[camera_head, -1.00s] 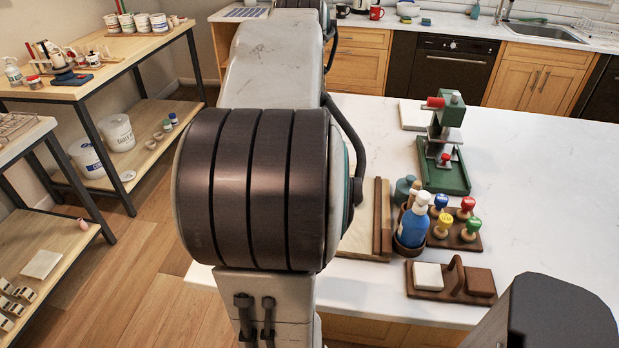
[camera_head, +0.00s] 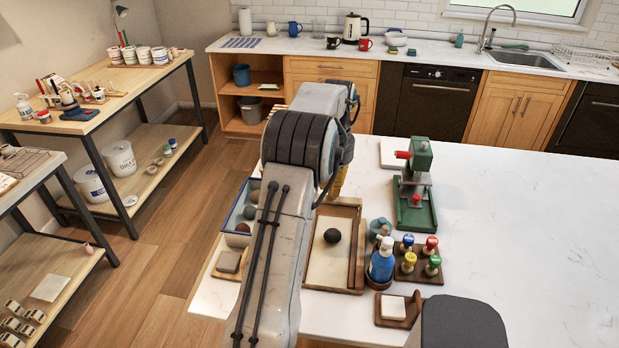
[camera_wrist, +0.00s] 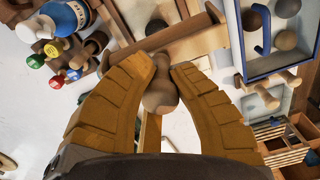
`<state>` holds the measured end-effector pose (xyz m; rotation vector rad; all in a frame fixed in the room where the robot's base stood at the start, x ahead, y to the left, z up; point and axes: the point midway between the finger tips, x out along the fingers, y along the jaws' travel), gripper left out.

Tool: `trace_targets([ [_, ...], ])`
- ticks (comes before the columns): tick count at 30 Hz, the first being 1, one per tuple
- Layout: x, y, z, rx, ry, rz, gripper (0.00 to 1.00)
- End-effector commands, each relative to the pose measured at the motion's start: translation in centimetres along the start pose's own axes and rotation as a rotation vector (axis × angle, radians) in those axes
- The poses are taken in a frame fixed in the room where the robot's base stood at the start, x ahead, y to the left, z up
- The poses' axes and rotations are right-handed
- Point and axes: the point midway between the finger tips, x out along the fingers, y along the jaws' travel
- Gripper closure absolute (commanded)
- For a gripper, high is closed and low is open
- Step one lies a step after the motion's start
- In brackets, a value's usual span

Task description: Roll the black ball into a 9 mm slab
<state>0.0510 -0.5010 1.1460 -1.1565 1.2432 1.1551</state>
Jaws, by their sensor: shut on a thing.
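The black ball (camera_head: 332,236) rests on the cream mat (camera_head: 327,262) of a wooden board (camera_head: 312,288), left of a wooden strip (camera_head: 356,255). My gripper (camera_wrist: 161,72) shows its two orange-brown fingers in the wrist view, closed on a brown, rounded, knob-shaped wooden piece (camera_wrist: 160,97). I cannot tell what the piece's full shape is. In the body view my arm hides most of the gripper, with only a little yellow showing beyond the board, and the held piece is hidden.
A blue-rimmed tray of balls (camera_head: 226,222) stands left of the board. A blue bottle (camera_head: 381,263), several coloured stamps (camera_head: 409,262) and a green press (camera_head: 413,205) stand to the right. The worktop (camera_head: 510,235) farther right is clear.

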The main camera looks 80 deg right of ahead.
Motion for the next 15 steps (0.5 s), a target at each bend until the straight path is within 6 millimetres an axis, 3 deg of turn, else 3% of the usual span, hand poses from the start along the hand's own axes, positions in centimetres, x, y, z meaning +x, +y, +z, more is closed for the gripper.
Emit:
trace_targets([
  [6,0.8,1.4,-1.1,0.014,0.0,0.0,1.0],
  [15,3.4,1.5,-1.2,0.015,-0.001,0.0,1.0],
])
